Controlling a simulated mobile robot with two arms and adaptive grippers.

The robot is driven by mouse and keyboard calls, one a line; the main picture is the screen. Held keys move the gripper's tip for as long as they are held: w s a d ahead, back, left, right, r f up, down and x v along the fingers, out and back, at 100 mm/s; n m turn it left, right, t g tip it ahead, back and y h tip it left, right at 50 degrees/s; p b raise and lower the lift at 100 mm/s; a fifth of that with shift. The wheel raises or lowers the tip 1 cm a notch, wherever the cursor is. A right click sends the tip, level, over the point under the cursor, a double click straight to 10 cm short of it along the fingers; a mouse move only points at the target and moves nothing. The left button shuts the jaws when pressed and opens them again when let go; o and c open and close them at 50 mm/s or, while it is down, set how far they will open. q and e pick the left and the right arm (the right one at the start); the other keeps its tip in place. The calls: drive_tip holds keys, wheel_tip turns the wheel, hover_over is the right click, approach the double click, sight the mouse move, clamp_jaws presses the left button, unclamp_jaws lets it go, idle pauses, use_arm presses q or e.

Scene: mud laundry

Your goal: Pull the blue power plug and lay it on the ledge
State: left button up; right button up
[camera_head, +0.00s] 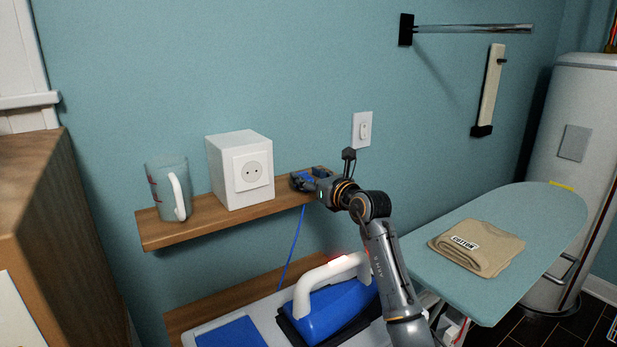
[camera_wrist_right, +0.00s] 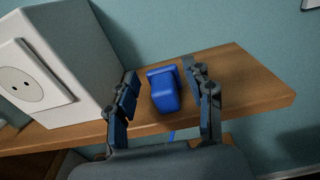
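The blue plug (camera_wrist_right: 163,91) lies on the wooden ledge (camera_wrist_right: 236,84), to the right of the white socket box (camera_wrist_right: 58,78), in the right wrist view. The socket face (camera_head: 252,169) on the box is empty in the head view. My right gripper (camera_wrist_right: 160,82) is open, with one finger on each side of the plug and gaps between. In the head view the right gripper (camera_head: 308,180) is at the ledge's right part and largely hides the plug. The blue cord (camera_head: 292,247) hangs from the ledge. My left gripper is not in view.
A glass mug (camera_head: 165,189) with a white handle stands at the ledge's left. Below are a blue iron (camera_head: 333,309) and an ironing board (camera_head: 540,215) with a folded tan cloth (camera_head: 476,248). A light switch (camera_head: 362,130) is on the wall above my gripper.

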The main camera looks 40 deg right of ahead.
drive_tip(key=shift+s, duration=0.2)
drive_tip(key=s+a, duration=0.1)
drive_tip(key=s, duration=1)
drive_tip(key=shift+s+a+r, duration=0.2)
drive_tip(key=shift+s+r, duration=0.05)
drive_tip(key=shift+r, duration=0.05)
drive_tip(key=shift+f, duration=0.1)
